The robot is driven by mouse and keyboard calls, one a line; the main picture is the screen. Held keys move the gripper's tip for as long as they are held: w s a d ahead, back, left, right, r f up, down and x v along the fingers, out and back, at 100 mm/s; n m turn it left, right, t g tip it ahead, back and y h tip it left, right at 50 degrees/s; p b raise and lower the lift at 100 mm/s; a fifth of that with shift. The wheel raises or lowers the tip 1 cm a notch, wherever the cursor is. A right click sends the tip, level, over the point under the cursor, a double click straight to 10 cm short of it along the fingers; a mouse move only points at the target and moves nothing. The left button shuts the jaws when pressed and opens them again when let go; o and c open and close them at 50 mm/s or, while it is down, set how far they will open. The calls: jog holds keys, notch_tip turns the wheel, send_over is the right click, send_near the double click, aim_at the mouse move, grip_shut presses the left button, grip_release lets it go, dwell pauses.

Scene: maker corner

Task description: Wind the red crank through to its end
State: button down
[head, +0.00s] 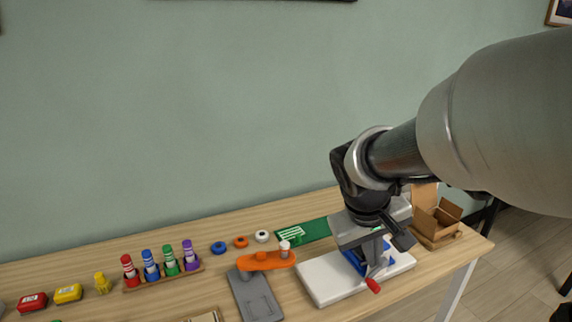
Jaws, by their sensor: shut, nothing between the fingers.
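A red handle (373,286) shows at the front of a small device with blue parts (378,270). The device stands on a white base (325,282) at the right part of the table. My gripper (385,243) points down over this device, above and behind the red handle. It is shut and holds nothing. The gripper and wrist hide much of the device's upper part. The red handle shows apart from the fingers, but I cannot tell whether they touch the crank's arm.
An orange lever (266,261) on a grey plate (257,299) stands left of the white base. Markers in a wooden rack (164,280) stand further left. An open cardboard box (437,222) is close at the right. A green board (303,231) lies behind.

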jog(key=w+d+f+n+g+p, duration=0.1)
jog(key=w+d+f+p, duration=0.1)
jog(key=w+p, duration=0.25)
jog(key=n+p, duration=0.1)
jog(key=p, duration=0.1)
send_near(374, 284)
jog(key=shift+g, duration=0.3)
jog(key=x, duration=0.3)
jog(key=b+x, duration=0.1)
jog(key=x, duration=0.2)
jog(key=shift+w+f, duration=0.2)
jog(key=shift+w, duration=0.05)
jog(key=shift+h+b, duration=0.3)
